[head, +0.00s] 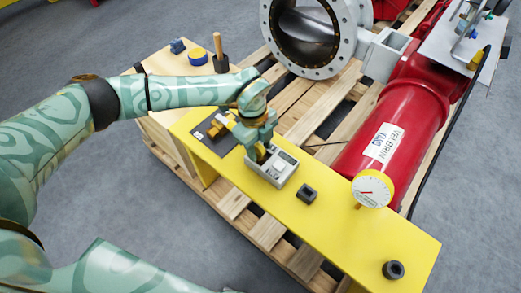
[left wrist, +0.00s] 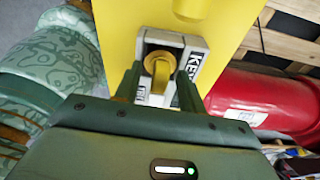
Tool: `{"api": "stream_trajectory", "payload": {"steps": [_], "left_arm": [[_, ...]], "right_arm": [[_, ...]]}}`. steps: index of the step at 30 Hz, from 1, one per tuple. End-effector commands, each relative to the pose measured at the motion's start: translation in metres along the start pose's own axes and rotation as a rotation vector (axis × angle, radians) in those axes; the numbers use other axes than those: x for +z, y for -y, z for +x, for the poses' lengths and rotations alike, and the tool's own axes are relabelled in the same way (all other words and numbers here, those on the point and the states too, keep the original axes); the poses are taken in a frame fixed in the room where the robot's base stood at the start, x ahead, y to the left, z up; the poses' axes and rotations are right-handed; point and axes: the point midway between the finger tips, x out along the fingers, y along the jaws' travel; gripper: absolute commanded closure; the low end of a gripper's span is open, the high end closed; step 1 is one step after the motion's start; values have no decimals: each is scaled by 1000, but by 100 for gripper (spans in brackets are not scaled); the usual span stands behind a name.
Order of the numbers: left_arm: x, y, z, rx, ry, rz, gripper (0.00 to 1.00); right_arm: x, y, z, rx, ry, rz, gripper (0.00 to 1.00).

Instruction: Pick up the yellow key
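The yellow key (left wrist: 160,68) sits in a grey-white box marked KEY (left wrist: 197,62), seen from above in the left wrist view. In the head view the box (head: 281,171) stands on the yellow bench (head: 345,232). My left gripper (head: 262,153) points down at the box and hides most of the key there. In the left wrist view its two dark fingers (left wrist: 158,90) are spread apart on either side of the key's lower part. I see no finger closed on the key. My right gripper is out of view.
A dark plate (head: 222,143) with a yellow-orange part lies left of the box. Black blocks (head: 307,193) and (head: 393,270) sit along the bench. A red cylinder (head: 398,125) with a gauge (head: 373,188) stands to the right, and a large flanged valve (head: 310,38) behind.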

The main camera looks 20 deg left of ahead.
Motion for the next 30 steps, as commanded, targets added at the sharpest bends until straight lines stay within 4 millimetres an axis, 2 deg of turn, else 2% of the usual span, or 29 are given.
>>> {"api": "stream_trajectory", "payload": {"steps": [4, 5, 6, 9, 20, 23, 27, 30], "left_arm": [[0, 0, -3, -3, 0, 1, 60], [0, 0, -3, -3, 0, 1, 66], [0, 0, -3, -3, 0, 1, 77], [0, 0, -3, -3, 0, 1, 100], [-1, 1, -6, -4, 1, 1, 100], [-2, 1, -15, -6, 2, 1, 100], [-6, 1, -41, -10, 2, 1, 100], [-15, -15, -62, -10, 3, 3, 100]], "right_arm": [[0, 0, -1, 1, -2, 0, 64], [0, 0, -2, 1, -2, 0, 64], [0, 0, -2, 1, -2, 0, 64], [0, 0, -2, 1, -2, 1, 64], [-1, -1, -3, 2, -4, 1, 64], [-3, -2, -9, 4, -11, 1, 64], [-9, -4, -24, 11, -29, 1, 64], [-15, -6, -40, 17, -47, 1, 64]]}}
